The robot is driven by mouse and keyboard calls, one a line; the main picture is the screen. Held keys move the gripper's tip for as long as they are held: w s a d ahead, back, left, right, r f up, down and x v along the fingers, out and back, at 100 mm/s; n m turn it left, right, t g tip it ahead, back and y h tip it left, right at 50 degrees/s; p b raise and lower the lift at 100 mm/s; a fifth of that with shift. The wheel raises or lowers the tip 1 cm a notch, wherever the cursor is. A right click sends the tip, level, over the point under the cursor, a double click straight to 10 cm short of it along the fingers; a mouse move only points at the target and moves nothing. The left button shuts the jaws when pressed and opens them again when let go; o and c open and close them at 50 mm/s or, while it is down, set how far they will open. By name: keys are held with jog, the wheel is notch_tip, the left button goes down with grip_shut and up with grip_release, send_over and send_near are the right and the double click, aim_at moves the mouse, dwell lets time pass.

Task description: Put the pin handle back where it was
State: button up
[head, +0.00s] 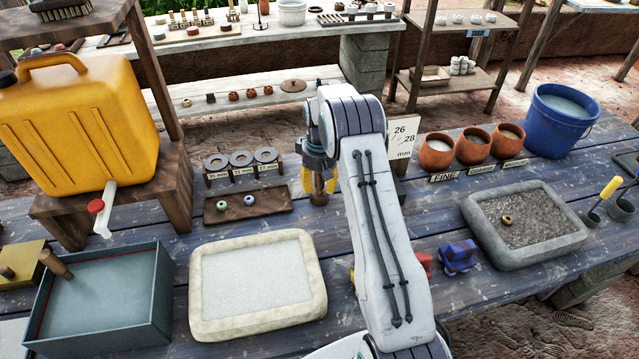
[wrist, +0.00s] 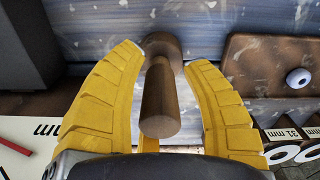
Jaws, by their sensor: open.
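A brown wooden pin handle (wrist: 160,100) with a wider round foot stands between the two yellow fingers of my gripper (wrist: 165,85) in the wrist view. The fingers are open around it, with a gap on each side. In the head view my gripper (head: 318,180) points down over the blue plank table (head: 350,215), and the handle's lower part (head: 319,197) shows below the fingers. The foot seems to rest on the table, upright. My arm hides part of the table behind it.
A brown tray with beads (head: 275,206) and a ring stand (head: 240,178) lie left of my gripper. A number card (head: 402,137) and clay pots (head: 473,146) stand to the right. A pale framed tray (head: 315,310) and a dark box (head: 160,300) are nearer.

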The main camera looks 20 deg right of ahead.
notch_tip(320, 180, up, 12)
jog(key=shift+r+b, duration=0.2)
jog(key=shift+b, duration=0.15)
jog(key=s+a+r+t, duration=0.1)
jog(key=s+a+r, duration=0.3)
jog(key=s+r, duration=0.3)
jog(key=s+a+r+t, duration=0.1)
jog(key=s+a+r, duration=0.4)
jog(key=s, duration=0.4)
jog(key=s+a+f+t, duration=0.1)
jog(key=s+a+f, duration=0.1)
jog(key=s, duration=1.6)
jog(key=shift+a+f+m+t, duration=0.2)
jog(key=shift+a+m+t, duration=0.15)
jog(key=shift+m+t, duration=0.05)
jog(key=shift+d, duration=0.15)
